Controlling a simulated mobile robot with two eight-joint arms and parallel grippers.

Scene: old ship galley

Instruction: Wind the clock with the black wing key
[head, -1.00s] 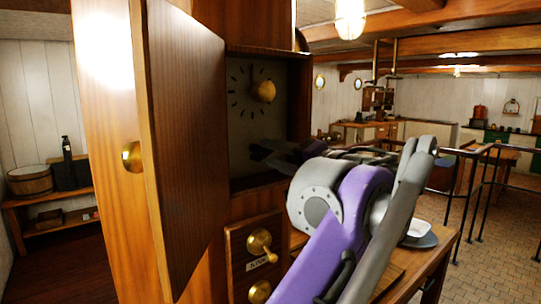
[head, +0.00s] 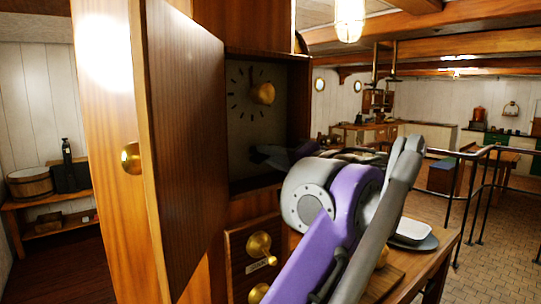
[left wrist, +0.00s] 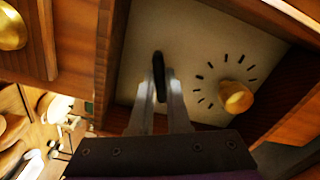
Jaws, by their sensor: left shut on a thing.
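The clock is a wooden case with its door (head: 190,150) swung open to the left. Its pale face (head: 240,125) has black tick marks and a brass knob (head: 263,93); the face also shows in the left wrist view (left wrist: 195,55). My left gripper (head: 272,157) reaches into the case, low in front of the face. In the left wrist view my left gripper (left wrist: 160,88) is shut on the black wing key (left wrist: 159,68), which stands between its fingertips close to the face. I cannot tell whether the key touches the face. My right gripper is not in view.
A wooden table (head: 425,262) with a pale dish (head: 412,230) stands at the right. A shelf with a wooden tub (head: 30,183) is at the left. Railings stand at the far right.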

